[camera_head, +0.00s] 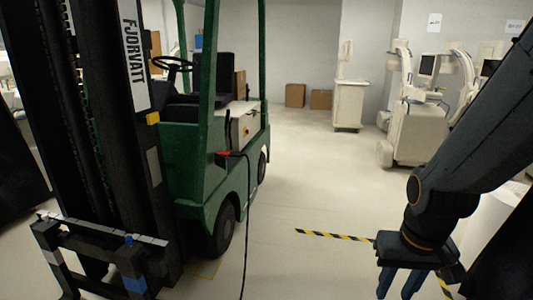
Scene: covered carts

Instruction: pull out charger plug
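A green forklift (192,160) stands at the left. A red charger plug (224,153) sits at its side, below a pale box with an orange spot, and appears to be in the forklift. A black cable (249,215) runs from the plug down to the floor and out of the bottom edge. My gripper (398,294) is at the lower right, pointing down, well apart from the plug. Its blue fingers are spread with a gap between them. The fingertips are at or past the bottom edge of the picture. I see nothing between the visible parts of the fingers.
The forklift's black mast (110,120) and fork carriage (100,240) stand at the near left. Yellow-black tape (335,236) marks the floor near my gripper. White medical carts (408,120) and cardboard boxes (295,95) are at the back.

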